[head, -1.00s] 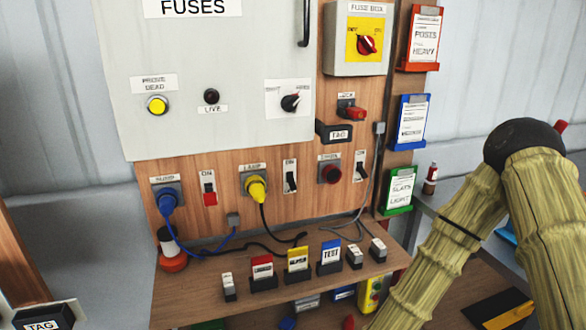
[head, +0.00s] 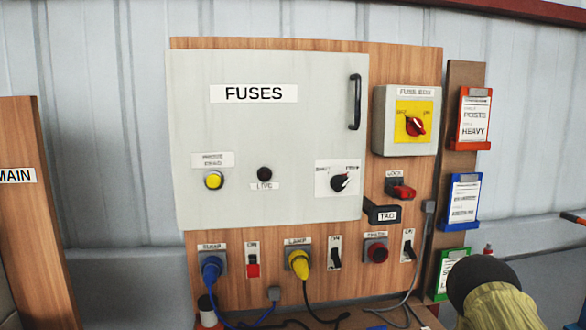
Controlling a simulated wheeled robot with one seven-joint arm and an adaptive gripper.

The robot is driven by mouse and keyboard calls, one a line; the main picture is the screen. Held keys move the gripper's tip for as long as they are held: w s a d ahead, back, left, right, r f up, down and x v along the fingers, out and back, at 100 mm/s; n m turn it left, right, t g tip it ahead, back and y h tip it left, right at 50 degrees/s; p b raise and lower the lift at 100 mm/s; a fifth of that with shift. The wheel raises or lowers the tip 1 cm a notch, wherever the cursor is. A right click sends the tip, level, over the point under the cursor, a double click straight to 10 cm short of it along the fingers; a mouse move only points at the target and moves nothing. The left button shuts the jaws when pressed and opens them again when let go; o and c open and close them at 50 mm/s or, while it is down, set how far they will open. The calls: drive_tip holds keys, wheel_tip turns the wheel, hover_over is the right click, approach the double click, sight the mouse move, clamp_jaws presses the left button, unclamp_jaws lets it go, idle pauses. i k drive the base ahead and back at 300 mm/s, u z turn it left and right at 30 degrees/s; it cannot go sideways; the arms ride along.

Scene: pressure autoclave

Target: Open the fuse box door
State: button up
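The fuse box door (head: 270,120) is a large pale grey panel labelled FUSES, shut flat on the wooden board. Its black vertical handle (head: 355,102) is at the upper right edge. On the door are a yellow button (head: 214,180) under a label reading PROVE DEAD, a dark LIVE lamp (head: 264,174) and a black rotary knob (head: 341,182). To its right, the fuse box isolator (head: 407,120) has a red rotary switch on a yellow plate. Part of my arm shows at the lower right; my gripper is not in view.
Below the door are a blue plug (head: 212,268), a yellow plug (head: 299,264) and several switches. A red lock (head: 402,191) and black TAG block (head: 382,212) sit right of the door's lower corner. Card holders (head: 474,118) hang at right. A MAIN board (head: 30,200) stands at left.

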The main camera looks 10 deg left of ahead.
sight(276, 127)
drive_tip(key=z, duration=2.4)
drive_tip(key=k, duration=0.95)
drive_tip(key=u, duration=1.75)
drive_tip(key=i, duration=0.5)
drive_tip(key=u, duration=0.05)
